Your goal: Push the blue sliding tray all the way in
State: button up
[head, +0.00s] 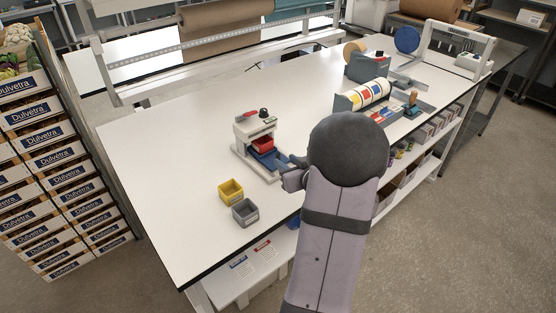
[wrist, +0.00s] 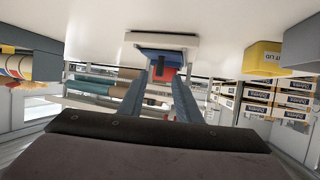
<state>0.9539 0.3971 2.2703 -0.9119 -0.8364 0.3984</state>
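The blue sliding tray (head: 268,159) sits low in a small white press-like station on the table, its front sticking out over the white base. A red bin (head: 262,145) sits just above it, inside the station. My gripper (head: 284,164) is close in front of the tray, to its right; my arm hides part of that area. In the wrist view the blue tray (wrist: 160,53) shows ahead, beyond the fingers, with red parts behind it. The two fingers of my gripper (wrist: 158,88) are apart with nothing between them. Whether a finger touches the tray I cannot tell.
A yellow bin (head: 231,190) and a grey bin (head: 245,211) stand left of my arm near the table's front edge. A label dispenser (head: 364,95) stands further back right. The white tabletop (head: 165,170) left of the station is clear.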

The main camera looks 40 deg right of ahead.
aim_at(279, 156)
jog(key=shift+w+d+f, duration=0.1)
jog(key=shift+w, duration=0.35)
jog(key=shift+p+x, duration=0.85)
jog(key=shift+x, duration=2.3)
grip_shut()
